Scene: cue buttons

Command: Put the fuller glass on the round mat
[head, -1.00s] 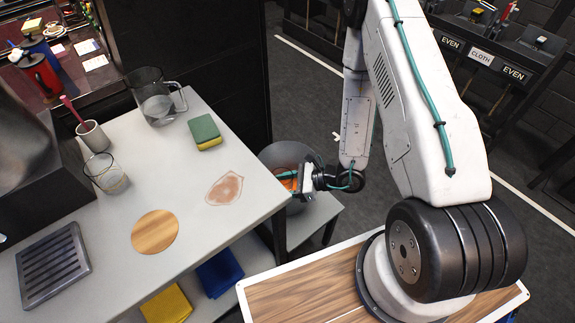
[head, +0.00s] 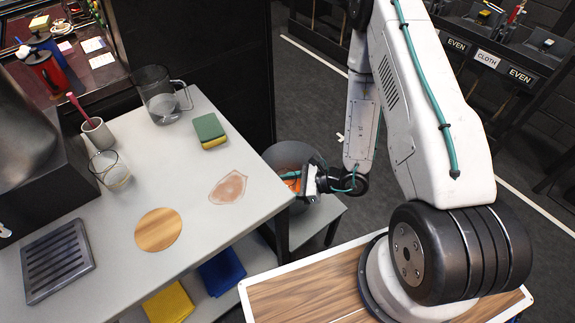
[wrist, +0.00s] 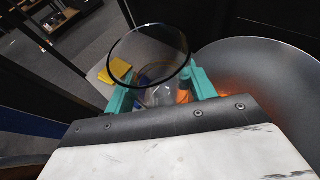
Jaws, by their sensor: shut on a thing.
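My gripper (wrist: 162,92) is shut on a clear glass (wrist: 148,62), with a teal finger on each side of it. In the head view my gripper (head: 294,182) is off the table's right edge, in front of a grey round bin; the held glass is hard to make out there. A second clear glass (head: 110,171) stands upright on the table at the left. The round mat (head: 158,229), a wooden disc, lies bare near the table's front edge. I cannot tell how full either glass is.
A jug (head: 160,97), a sponge (head: 210,130) and a cup with a brush (head: 97,133) stand at the back of the table. A stain (head: 228,187) lies right of the mat and a dark rack (head: 57,260) left. The grey bin (head: 290,155) stands beside the table.

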